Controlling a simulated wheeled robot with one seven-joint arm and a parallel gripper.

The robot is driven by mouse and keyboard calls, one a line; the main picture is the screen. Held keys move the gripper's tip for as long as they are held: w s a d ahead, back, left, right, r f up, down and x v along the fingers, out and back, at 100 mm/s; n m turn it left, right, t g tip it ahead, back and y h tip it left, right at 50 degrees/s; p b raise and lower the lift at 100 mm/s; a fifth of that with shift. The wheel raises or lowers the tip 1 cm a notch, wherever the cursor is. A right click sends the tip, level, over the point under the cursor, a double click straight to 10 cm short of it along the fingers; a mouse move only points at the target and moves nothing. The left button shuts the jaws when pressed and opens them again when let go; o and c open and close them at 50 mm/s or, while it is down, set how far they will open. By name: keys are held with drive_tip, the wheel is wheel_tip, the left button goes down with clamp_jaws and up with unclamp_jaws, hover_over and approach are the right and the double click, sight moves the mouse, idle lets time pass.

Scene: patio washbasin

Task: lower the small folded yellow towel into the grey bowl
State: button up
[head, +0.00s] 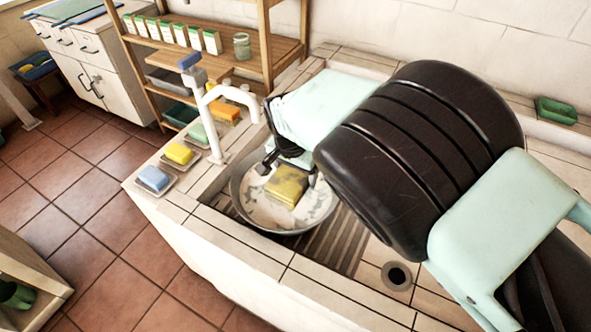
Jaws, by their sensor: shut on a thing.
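The small folded yellow towel (287,185) is at the bowl, seen from above against its pale, patchy contents. My gripper (288,173) reaches down from the upper right and is shut on the towel, with a dark finger showing on each side. The grey bowl (240,198) sits in the washbasin below a white tap. Its right side is partly hidden by my gripper and arm. I cannot tell whether the towel touches the contents or hangs just above them.
The white tap (214,125) rises close left of the bowl. Soap dishes with a blue bar (154,178), a yellow bar (180,153) and others line the left ledge. The ribbed drainboard (335,240) is bare. A wooden shelf (262,50) with several boxes stands behind.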

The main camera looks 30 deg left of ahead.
drive_tip(key=shift+f+b, duration=3.1)
drive_tip(key=shift+f, duration=1.25)
drive_tip(key=shift+f, duration=0.15)
drive_tip(key=o, duration=1.1)
drive_tip(key=shift+c, duration=0.2)
